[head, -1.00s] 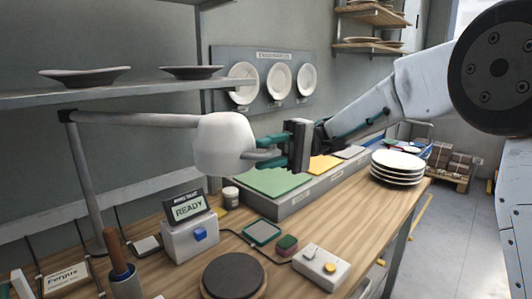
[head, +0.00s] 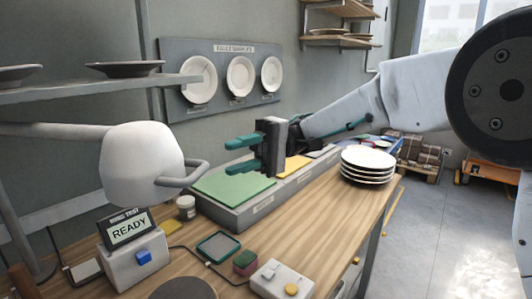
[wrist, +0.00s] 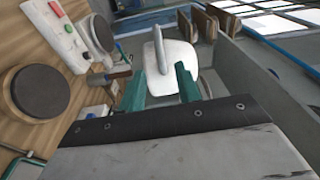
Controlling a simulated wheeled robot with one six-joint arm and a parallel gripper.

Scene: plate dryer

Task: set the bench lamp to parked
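The bench lamp has a rounded white head (head: 138,165) with a grey loop handle (head: 196,176) on its right side. A grey arm (head: 50,131) holds the head above the bench from the left. My gripper (head: 229,156) is open and empty. Its teal fingers point left toward the handle, with a visible gap between them and it. In the wrist view, the lamp head (wrist: 182,55) and its handle (wrist: 160,50) show ahead, beyond the open fingertips of my gripper (wrist: 161,72).
Below the lamp stands a box with a READY display (head: 130,229). A long grey tray with a green pad (head: 232,186) lies below my gripper. A plate stack (head: 367,165) stands to the right. A shelf (head: 90,92) with dark plates hangs behind the lamp.

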